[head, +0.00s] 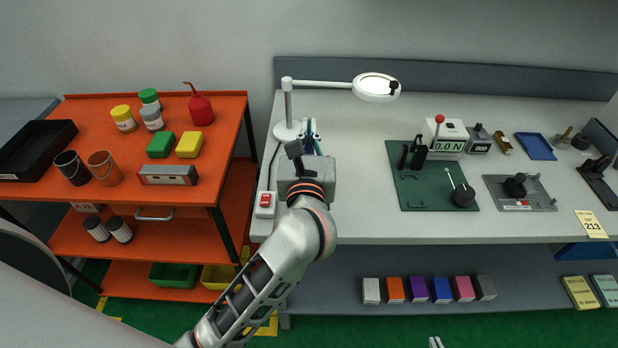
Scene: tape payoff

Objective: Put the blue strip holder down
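My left gripper (305,147) is over the left end of the grey workbench, beside the lamp base. A narrow blue piece, seemingly the blue strip holder (309,127), stands up at its fingers. The gripper seems shut on it, but my wrist and a grey block-shaped part hide most of the grip and the holder's lower end. I cannot tell whether the holder touches the bench. Small pale tips, seemingly of my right gripper (435,342), show at the bottom edge. Their opening cannot be made out.
A magnifier lamp (376,88) stands close behind the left gripper. A red-switch box (265,203) is left of it. Right are a green plate (425,195), a force gauge (447,137), a grey fixture (535,200) and a blue tray (535,147). Bench space between wrist and plate is clear.

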